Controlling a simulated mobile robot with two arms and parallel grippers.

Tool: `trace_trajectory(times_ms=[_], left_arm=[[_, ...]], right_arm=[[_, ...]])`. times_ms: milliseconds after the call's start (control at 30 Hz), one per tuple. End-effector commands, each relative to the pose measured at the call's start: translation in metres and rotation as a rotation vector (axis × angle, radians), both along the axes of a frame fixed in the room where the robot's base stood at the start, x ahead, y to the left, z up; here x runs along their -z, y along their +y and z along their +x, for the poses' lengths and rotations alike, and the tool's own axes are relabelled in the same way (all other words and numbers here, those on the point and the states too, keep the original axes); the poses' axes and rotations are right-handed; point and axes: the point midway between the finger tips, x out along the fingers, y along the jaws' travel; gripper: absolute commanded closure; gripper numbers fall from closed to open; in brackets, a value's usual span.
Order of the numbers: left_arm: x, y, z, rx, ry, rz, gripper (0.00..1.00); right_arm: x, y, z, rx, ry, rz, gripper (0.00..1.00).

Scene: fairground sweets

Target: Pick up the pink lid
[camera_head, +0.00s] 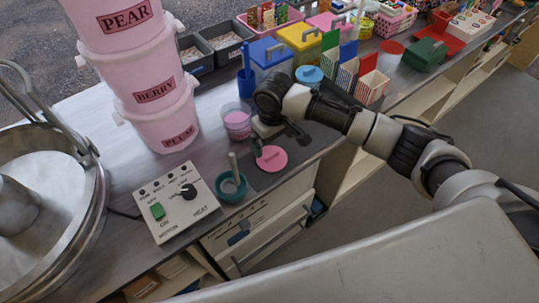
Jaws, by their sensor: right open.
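The pink lid (271,159) is a flat round disc with small dark lettering. It lies on a dark grey mat (304,148) near the front edge of the counter. My right gripper (280,140) is open, with its dark fingers just behind and above the lid. A finger comes close to the lid's far edge; I cannot tell whether they touch. Nothing shows between the fingers. My left gripper is not in view.
A clear cup of pink sugar (237,125) stands left of the gripper. A teal bowl (231,187) with a stick is front left of the lid. A control box (176,201) and stacked pink buckets (165,128) stand further left. Coloured boxes (265,57) crowd behind.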

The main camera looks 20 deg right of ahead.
Motion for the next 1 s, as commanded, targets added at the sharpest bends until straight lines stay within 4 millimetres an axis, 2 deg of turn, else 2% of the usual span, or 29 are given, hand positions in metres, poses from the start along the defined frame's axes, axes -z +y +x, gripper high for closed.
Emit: trace_trajectory(times_ms=[167, 267, 533, 833, 1000], left_arm=[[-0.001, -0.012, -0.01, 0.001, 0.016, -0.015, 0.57], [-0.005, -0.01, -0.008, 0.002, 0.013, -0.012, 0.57], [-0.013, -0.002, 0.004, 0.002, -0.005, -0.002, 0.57], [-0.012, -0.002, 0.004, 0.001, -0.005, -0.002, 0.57], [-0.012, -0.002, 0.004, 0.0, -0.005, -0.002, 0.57]], right_arm=[[0.015, 0.001, 0.0, -0.002, -0.002, 0.001, 0.0], [0.023, 0.001, 0.001, -0.001, 0.0, 0.0, 0.0], [0.061, 0.003, 0.003, -0.002, 0.0, 0.0, 0.0], [0.067, 0.003, 0.003, -0.002, -0.002, 0.0, 0.0], [0.066, 0.003, 0.003, -0.002, -0.002, 0.0, 0.26]])
